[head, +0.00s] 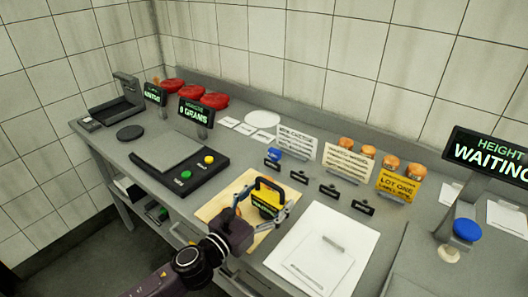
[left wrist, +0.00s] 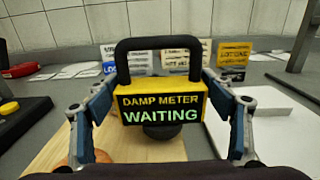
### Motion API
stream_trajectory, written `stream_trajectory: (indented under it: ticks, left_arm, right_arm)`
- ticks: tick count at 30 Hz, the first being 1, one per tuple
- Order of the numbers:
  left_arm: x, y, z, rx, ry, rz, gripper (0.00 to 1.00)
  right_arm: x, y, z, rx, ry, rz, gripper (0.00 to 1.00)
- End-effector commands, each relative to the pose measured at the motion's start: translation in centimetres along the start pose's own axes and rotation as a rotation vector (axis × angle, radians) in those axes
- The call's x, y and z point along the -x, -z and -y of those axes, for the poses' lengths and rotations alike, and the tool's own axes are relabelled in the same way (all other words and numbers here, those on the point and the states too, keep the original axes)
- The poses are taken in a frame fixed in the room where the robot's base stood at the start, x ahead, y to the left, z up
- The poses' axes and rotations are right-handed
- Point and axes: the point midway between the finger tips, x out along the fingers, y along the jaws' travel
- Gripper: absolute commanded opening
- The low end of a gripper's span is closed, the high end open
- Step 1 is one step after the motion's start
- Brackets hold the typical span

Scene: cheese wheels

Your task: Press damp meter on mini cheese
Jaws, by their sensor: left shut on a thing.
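The damp meter (head: 267,198), a yellow and black block with a black loop handle, is between the fingers of my left gripper (head: 263,207). My left gripper is shut on it above the wooden board (head: 212,207). In the left wrist view the damp meter (left wrist: 160,105) reads "WAITING", and a dark round foot (left wrist: 163,131) shows under it. A small orange-brown piece, perhaps a mini cheese (left wrist: 83,146), shows on the board at lower left, partly hidden by the gripper finger. I cannot tell whether the foot touches anything. My right gripper is not in view.
A black scale (head: 170,151) with green and yellow buttons stands left of the board. A white tray (head: 308,231) with a paper lies to the right. Red wheels (head: 213,101), several orange-brown pieces (head: 367,151) and signs line the back. A height display (head: 492,157) stands far right.

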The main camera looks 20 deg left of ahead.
Motion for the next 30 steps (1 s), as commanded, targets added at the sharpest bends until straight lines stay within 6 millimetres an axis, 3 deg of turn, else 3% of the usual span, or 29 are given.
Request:
stream_trajectory:
  ticks: [1,6,15,20,30]
  left_arm:
    - [-1.5,-1.0,-1.3,-0.012,0.009,0.009,0.43]
    - [-5.0,-4.1,-4.6,-0.012,0.029,0.008,0.43]
    - [-7.5,-7.8,-7.8,-0.003,0.035,0.003,0.43]
    - [-7.7,-7.7,-8.0,0.001,0.036,0.0,0.43]
    - [-7.7,-4.7,-8.0,0.003,0.035,0.001,0.43]
  right_arm:
    - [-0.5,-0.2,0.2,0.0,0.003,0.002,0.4]
    - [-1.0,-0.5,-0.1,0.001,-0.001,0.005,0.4]
    - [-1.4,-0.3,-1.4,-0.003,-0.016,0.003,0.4]
    - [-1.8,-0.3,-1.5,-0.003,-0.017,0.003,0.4]
    - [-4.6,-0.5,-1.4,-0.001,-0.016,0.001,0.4]
